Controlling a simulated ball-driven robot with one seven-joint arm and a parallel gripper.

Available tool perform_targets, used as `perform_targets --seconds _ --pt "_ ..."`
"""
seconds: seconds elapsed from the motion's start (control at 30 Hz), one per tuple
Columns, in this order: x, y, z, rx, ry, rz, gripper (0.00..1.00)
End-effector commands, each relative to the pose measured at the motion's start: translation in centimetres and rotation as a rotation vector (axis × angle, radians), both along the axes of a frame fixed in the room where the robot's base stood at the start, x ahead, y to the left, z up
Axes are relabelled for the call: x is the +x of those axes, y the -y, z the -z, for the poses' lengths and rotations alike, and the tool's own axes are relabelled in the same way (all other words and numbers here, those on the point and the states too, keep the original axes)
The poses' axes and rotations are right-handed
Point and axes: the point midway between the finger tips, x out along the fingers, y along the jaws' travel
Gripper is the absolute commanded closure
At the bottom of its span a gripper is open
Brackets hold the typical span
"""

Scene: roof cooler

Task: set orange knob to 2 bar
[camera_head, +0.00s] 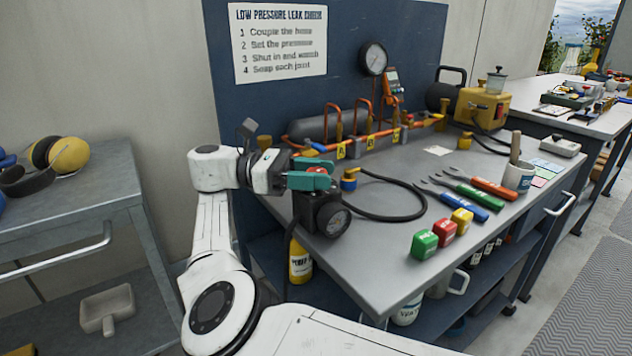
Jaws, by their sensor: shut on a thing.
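The orange knob (318,170) shows as a small patch of orange between the teal fingers of my gripper (312,173). My gripper is shut on it from the left, and the fingers hide most of the knob. A round black gauge (333,220) on the regulator faces forward. Its needle and numbers are too small to read, so I cannot tell the pressure.
The grey bench (385,275) holds a black hose (405,218), wrenches (455,194) and several coloured blocks (424,244). Behind are orange pipes (372,138) and a large dial (373,58). A grey cart (60,205) with earmuffs (62,154) stands left.

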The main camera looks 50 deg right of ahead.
Motion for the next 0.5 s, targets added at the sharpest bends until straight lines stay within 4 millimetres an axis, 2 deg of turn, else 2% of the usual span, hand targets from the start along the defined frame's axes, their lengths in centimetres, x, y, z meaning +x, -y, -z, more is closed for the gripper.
perform_targets --seconds 0.37,0.4,0.5 --pt "-0.12 0.08 0.09 0.004 0.000 0.006 0.84" --pt "-0.12 0.08 0.09 0.004 0.000 0.006 0.52" --pt "-0.10 0.07 0.08 0.002 0.000 0.005 0.43"
